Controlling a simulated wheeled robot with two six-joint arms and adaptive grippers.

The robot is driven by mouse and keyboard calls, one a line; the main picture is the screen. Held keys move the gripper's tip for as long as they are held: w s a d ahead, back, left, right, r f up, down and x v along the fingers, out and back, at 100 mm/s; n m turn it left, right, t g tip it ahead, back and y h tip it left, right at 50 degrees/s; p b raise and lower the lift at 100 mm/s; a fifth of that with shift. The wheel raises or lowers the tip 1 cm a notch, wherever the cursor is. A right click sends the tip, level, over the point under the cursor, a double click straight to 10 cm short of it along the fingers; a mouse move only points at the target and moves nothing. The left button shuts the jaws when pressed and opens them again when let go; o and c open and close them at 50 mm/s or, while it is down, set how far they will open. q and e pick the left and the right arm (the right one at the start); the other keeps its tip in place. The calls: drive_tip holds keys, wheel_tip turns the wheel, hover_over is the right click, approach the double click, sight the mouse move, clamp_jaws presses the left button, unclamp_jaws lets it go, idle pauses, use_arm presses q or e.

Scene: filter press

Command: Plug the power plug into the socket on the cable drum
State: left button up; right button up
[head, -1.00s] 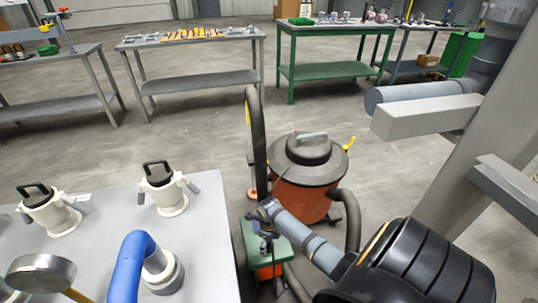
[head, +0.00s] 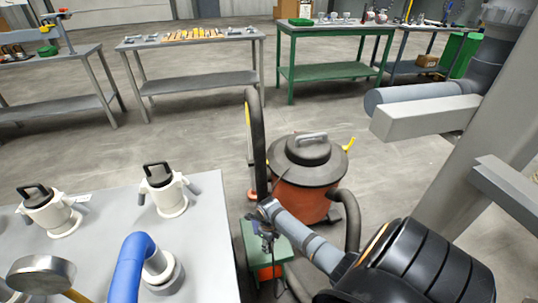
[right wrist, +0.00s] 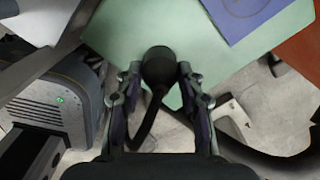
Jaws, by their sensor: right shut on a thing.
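My right gripper (head: 267,238) is over the small green top (head: 287,247) beside the vacuum. In the right wrist view the gripper (right wrist: 160,70) is shut on the black power plug (right wrist: 158,64), whose round end shows between the fingertips. A dark cable (right wrist: 146,122) curves down from the plug between the fingers. The green top (right wrist: 130,25) lies beneath the plug; I cannot tell the gap. An orange part (head: 268,272) shows below the green top; I cannot tell if it is the cable drum. No socket can be made out. My left gripper is out of view.
An orange vacuum with a dark lid (head: 309,160) stands just behind, with a thick black hose (head: 256,140). A grey table (head: 205,220) with white canisters (head: 165,192) is at left. Workbenches (head: 190,78) line the back. Open floor lies between.

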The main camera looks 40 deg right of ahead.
wheel_tip(320, 180, up, 3)
drive_tip(key=shift+d+f+p, duration=0.1)
drive_tip(key=shift+p, duration=0.55)
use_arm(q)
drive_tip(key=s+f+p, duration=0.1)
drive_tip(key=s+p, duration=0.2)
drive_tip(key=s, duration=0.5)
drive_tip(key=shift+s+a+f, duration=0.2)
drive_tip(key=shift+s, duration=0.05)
use_arm(e)
drive_tip(key=d+r, duration=1)
drive_tip(key=d, duration=0.4)
drive_tip(key=shift+w, duration=0.2)
